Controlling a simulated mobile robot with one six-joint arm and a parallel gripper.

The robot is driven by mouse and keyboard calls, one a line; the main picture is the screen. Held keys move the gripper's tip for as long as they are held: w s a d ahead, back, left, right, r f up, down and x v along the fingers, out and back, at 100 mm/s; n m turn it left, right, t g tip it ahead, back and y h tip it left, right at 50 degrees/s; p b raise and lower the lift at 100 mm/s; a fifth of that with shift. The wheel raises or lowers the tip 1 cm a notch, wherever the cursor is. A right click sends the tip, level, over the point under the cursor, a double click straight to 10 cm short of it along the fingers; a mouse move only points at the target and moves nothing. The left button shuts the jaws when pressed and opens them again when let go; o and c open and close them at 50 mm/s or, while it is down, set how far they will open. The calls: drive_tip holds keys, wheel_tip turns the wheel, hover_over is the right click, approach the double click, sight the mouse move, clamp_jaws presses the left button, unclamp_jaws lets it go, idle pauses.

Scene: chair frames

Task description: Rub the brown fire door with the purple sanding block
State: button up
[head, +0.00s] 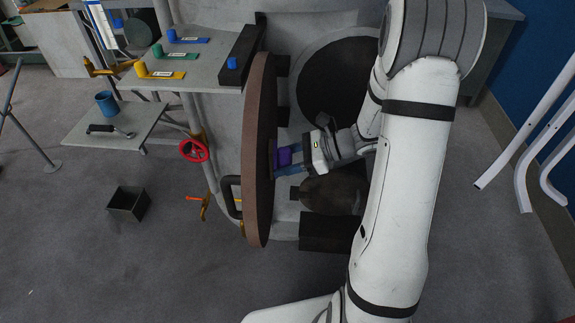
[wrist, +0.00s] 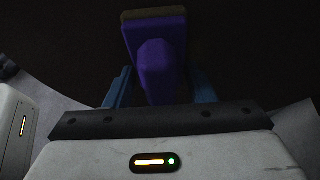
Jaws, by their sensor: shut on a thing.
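The brown fire door (head: 259,150) is a round disc seen nearly edge-on in the head view, standing open in front of a grey boiler-like body. In the wrist view its dark inner face (wrist: 240,50) fills most of the background. My gripper (head: 287,165) is shut on the purple sanding block (head: 284,156), on the right side of the door. In the wrist view the block (wrist: 155,60) stands between the two blue fingers, with its brownish pad at the far end. The pad is at or very close to the door face; I cannot tell whether it touches.
A lower tray (head: 118,128) holds a blue mug (head: 106,103). A red handwheel (head: 194,150) and black bin (head: 128,204) are left of the door. White rails (head: 530,130) stand at right.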

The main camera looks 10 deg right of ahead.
drive_tip(key=shift+w+d+p, duration=0.25)
drive_tip(key=shift+w+d, duration=0.05)
drive_tip(key=shift+w, duration=1.7)
drive_tip(key=shift+w+d+p, duration=0.25)
drive_tip(key=shift+w, duration=1.75)
drive_tip(key=shift+w+d+p, duration=0.25)
drive_tip(key=shift+w+d, duration=0.05)
drive_tip(key=shift+w, duration=1.7)
drive_tip(key=s+d, duration=0.1)
drive_tip(key=d, duration=0.5)
drive_tip(key=shift+s+p, duration=0.15)
drive_tip(key=shift+p, duration=0.15)
drive_tip(key=shift+s+d, duration=0.15)
drive_tip(key=shift+d, duration=0.55)
drive_tip(key=shift+s+d, duration=0.15)
drive_tip(key=shift+d, duration=0.55)
